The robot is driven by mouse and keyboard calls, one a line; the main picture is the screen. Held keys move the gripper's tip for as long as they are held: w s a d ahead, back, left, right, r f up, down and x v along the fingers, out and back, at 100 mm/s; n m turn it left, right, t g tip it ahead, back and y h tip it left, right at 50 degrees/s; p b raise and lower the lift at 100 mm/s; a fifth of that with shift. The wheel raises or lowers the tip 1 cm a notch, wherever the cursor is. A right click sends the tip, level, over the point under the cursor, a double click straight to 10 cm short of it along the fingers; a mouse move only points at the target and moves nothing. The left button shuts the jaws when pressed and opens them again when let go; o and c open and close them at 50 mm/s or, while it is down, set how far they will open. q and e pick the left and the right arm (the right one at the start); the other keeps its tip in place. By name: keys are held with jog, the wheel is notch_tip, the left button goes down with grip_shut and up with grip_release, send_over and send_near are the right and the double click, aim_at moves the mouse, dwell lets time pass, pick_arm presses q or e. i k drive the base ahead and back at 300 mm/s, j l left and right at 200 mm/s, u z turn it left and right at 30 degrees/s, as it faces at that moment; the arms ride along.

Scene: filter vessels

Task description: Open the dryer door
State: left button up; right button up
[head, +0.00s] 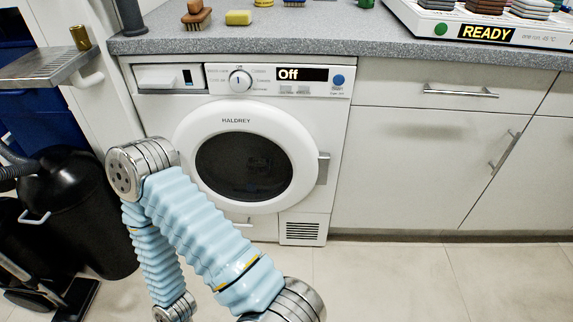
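The white dryer (327,112) stands under the grey counter. Its round door (302,160), with a dark window (245,165), looks closed. A small grey handle (324,169) is on the door's right side. The panel display (301,74) reads "Off", next to a round knob (240,81) and a blue button (338,80). One of my arms, in a light blue sleeve, bends in front of the dryer's lower left and covers part of the door's lower left rim. Neither gripper shows in the view.
White cabinets with a drawer handle (460,91) stand right of the dryer. A black vacuum cleaner (80,205) and a metal shelf (45,65) are at the left. A brush and sponge (238,18) lie on the counter. The floor in front of the cabinets is clear.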

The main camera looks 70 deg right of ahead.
aim_at(309, 167)
jog(key=z, duration=1.95)
